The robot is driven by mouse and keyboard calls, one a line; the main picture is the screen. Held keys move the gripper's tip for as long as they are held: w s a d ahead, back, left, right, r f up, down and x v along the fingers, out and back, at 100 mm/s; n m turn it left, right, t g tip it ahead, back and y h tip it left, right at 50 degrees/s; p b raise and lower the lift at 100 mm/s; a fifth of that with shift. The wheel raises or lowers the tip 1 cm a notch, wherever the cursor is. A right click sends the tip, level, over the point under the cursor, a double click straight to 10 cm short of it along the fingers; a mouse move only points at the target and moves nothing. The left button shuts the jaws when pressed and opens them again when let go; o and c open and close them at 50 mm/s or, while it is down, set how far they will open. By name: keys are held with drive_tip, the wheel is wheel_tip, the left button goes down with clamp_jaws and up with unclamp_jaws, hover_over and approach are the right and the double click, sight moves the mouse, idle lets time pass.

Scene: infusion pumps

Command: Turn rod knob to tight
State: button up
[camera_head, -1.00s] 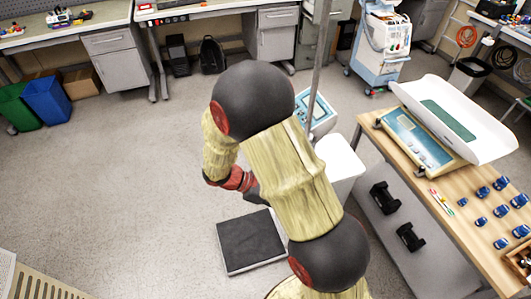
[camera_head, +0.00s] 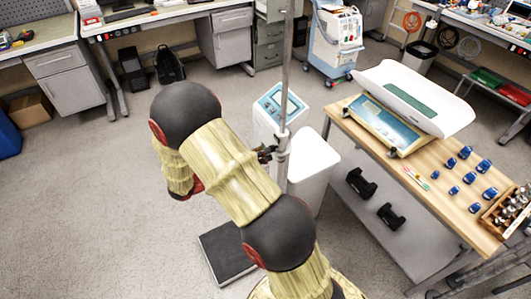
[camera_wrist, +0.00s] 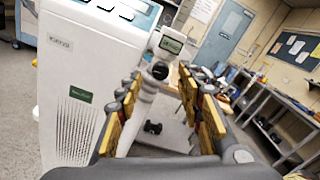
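The rod knob (camera_head: 266,153) is a small dark knob on a clamp around the upright grey rod (camera_head: 286,90). In the wrist view the dark round knob (camera_wrist: 160,71) shows ahead, between the fingertips in the picture. My gripper (camera_wrist: 160,82) is open, with yellow-padded fingers on either side and nothing held. The knob appears beyond the fingertips; I cannot tell the exact gap. The knob's tightness cannot be told.
A white machine with a teal panel (camera_head: 270,104) stands beside the rod; its white body (camera_wrist: 75,85) fills the wrist view's left. A wooden table (camera_head: 415,200) with a scale (camera_head: 400,118) stands right. A dark platform (camera_head: 222,254) lies low. Floor at left is clear.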

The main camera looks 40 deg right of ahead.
sight(272, 148)
drive_tip(key=shift+x, duration=1.35)
drive_tip(key=shift+c, duration=0.8)
drive_tip(key=c, duration=0.8)
clamp_jaws()
